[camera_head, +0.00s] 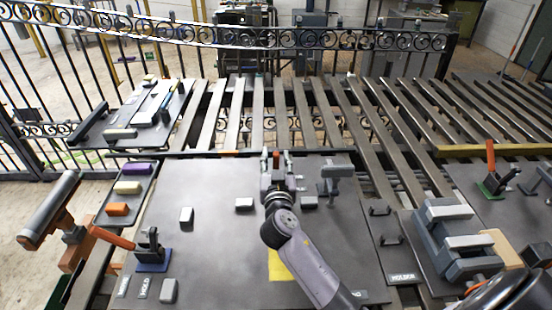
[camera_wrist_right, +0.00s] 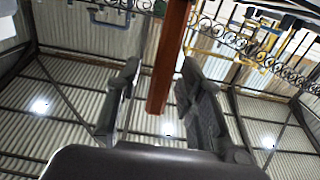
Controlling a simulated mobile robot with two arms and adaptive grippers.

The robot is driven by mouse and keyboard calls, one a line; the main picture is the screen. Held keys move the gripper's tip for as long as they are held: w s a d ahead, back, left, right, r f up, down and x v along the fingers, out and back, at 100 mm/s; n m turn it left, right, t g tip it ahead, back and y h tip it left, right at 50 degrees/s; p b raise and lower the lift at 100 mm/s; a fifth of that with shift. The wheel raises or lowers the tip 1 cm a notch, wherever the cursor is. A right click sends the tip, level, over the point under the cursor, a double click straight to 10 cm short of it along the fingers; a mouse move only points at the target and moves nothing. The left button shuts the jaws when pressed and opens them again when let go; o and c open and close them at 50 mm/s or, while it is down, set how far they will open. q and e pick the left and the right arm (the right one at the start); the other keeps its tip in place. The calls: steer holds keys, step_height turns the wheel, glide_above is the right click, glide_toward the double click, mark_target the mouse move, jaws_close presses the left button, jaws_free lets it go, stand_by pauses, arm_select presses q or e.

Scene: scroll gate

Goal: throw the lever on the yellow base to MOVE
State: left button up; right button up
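The yellow base (camera_head: 281,266) lies on the dark board, mostly hidden behind my right arm. An orange-red handle (camera_head: 276,155) shows at my right gripper (camera_head: 277,168), over the far part of the board. In the right wrist view the handle (camera_wrist_right: 165,70) is a straight reddish-brown bar between the two dark fingers (camera_wrist_right: 158,95). The fingers stand apart around it, with a visible gap on the left side; the right finger is very close, and I cannot tell whether it touches. The handle's joint with the base is hidden. My left gripper is not in view.
A grey clamp-like fixture (camera_head: 330,178) is just right of my gripper. Small grey blocks (camera_head: 186,215) dot the board.

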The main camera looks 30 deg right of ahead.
jaws_close()
stand_by(0.8)
